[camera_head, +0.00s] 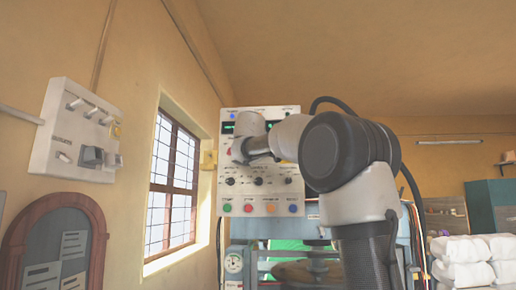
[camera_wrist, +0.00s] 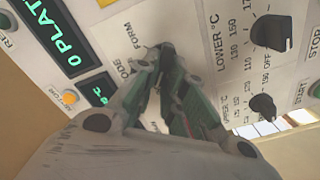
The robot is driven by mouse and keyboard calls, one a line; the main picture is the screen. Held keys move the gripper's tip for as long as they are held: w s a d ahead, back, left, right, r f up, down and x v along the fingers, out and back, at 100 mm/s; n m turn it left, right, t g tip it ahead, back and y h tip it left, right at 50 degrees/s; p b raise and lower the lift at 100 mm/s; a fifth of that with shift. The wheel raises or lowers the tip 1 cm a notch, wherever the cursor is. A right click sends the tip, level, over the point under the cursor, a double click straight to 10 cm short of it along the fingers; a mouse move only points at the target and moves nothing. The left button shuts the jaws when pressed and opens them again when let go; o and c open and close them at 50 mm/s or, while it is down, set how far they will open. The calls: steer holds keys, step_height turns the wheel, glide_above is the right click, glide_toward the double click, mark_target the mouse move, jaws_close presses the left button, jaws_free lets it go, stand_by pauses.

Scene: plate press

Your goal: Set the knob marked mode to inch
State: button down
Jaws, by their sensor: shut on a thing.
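The control panel (camera_head: 282,208) is a pale board with displays, knobs and coloured buttons. In the wrist view, my gripper (camera_wrist: 166,60) is closed on a small dark knob (camera_wrist: 168,48) beside the partly covered lettering "ODE" and the word "FORM". The fingers cover most of this knob, so its pointer direction cannot be told. No readable "inch" label shows. In the head view, my gripper (camera_head: 240,150) is against the panel's upper left part and hides the knob.
Dark knobs for lower °C (camera_wrist: 272,32) and upper °C (camera_wrist: 263,107) sit close by. Green (camera_head: 227,208) and red (camera_head: 249,208) buttons line the panel's bottom. A wall box with switches (camera_head: 62,130) is at left; white sacks (camera_head: 462,249) are at right.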

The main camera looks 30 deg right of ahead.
steer(key=shift+f+n, duration=0.1)
steer(key=shift+n, duration=0.3)
steer(key=c, duration=1.5)
jaws_free()
steer(key=v, duration=1.2)
